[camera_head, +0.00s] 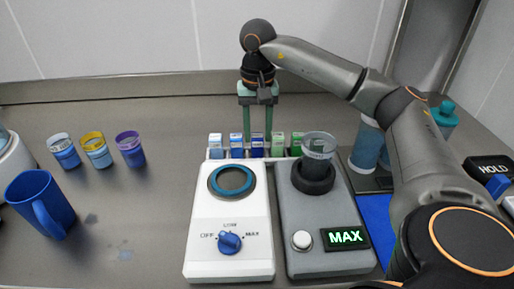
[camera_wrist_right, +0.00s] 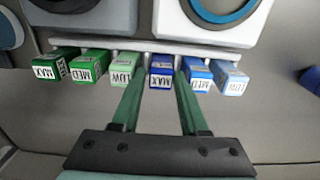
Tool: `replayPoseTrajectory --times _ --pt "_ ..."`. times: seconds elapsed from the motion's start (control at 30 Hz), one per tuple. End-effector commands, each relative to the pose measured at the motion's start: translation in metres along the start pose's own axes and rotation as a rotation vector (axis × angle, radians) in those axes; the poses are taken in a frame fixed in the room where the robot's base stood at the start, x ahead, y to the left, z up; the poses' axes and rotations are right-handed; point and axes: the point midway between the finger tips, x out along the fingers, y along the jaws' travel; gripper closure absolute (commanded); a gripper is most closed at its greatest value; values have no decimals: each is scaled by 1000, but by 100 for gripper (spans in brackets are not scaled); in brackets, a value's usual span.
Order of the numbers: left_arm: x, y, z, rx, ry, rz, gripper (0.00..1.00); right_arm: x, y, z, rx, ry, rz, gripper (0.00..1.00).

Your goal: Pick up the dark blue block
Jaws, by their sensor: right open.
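The dark blue block (camera_head: 257,147) stands in the middle of a row of coloured blocks behind the two devices. In the right wrist view the dark blue block (camera_wrist_right: 161,70) carries a white MAX label. My right gripper (camera_head: 257,130) is over the row, pointing down, with its green fingers apart. In the right wrist view my right gripper (camera_wrist_right: 160,85) has one finger on each side of the dark blue block, with no clear contact. My left gripper is out of view.
A blue block (camera_wrist_right: 195,75) and a light green block (camera_wrist_right: 123,70) flank it closely in the white rack (camera_wrist_right: 200,48). A white device (camera_head: 205,240) and a grey device (camera_head: 325,215) stand in front. Cups and a blue mug (camera_head: 40,200) are at left.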

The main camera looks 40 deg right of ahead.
Motion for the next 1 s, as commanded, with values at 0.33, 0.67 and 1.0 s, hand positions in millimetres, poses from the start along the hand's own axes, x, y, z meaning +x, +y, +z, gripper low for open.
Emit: replayPoseTrajectory --times 0.33,0.67,1.0 --pt "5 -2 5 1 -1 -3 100 46 -1 -2 0 -1 1 56" --pt "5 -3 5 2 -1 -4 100 47 -1 -2 0 0 0 64" --pt "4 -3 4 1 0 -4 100 47 -1 -2 0 0 0 100"
